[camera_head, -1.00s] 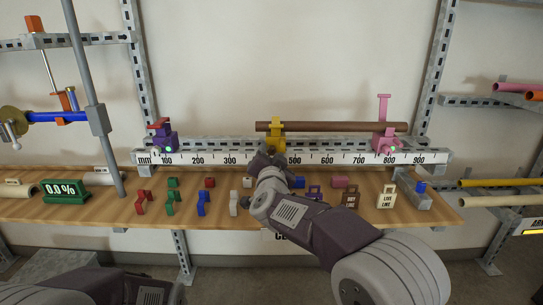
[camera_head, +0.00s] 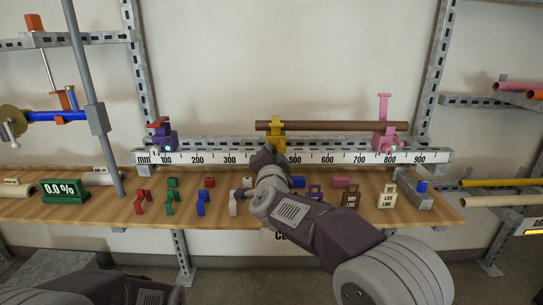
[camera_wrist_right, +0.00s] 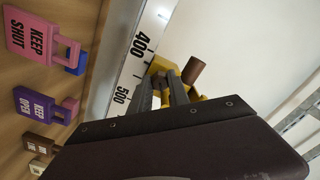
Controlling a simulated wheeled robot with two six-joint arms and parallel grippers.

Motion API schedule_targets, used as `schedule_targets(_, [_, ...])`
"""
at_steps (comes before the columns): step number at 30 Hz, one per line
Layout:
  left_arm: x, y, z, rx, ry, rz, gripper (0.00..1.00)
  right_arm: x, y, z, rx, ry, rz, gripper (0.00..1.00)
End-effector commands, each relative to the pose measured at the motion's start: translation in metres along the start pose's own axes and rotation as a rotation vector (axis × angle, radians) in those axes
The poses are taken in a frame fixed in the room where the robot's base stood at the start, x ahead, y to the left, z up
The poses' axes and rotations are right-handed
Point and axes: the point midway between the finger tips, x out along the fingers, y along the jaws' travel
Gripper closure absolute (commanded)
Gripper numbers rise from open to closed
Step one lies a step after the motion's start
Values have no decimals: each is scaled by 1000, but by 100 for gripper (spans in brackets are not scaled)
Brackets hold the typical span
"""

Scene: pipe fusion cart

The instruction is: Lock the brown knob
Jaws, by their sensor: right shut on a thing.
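A long brown pipe (camera_head: 335,126) lies level above the white ruler rail, through a yellow clamp (camera_head: 277,131) on its left part. Its brown end (camera_wrist_right: 194,70) shows in the right wrist view. My right gripper (camera_head: 268,156) reaches up to the yellow clamp's front, near the 400 to 500 marks. In the right wrist view its two fingers (camera_wrist_right: 161,86) are close together on a part of the yellow clamp, mostly hidden between them. My left gripper is not in view; only part of my left arm shows low left.
A pink clamp (camera_head: 387,141) holds the pipe's right side; a purple clamp (camera_head: 164,140) stands far left on the rail (camera_head: 210,158). Several coloured blocks and tags lie on the wooden shelf (camera_head: 105,207), including a brown tag (camera_head: 351,196). A grey post (camera_head: 91,90) rises left.

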Motion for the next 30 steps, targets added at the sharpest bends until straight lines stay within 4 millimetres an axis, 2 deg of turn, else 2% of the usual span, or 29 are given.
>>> schedule_targets(30, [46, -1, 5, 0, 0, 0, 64, 0, 2, 2, 968, -2, 2, 100])
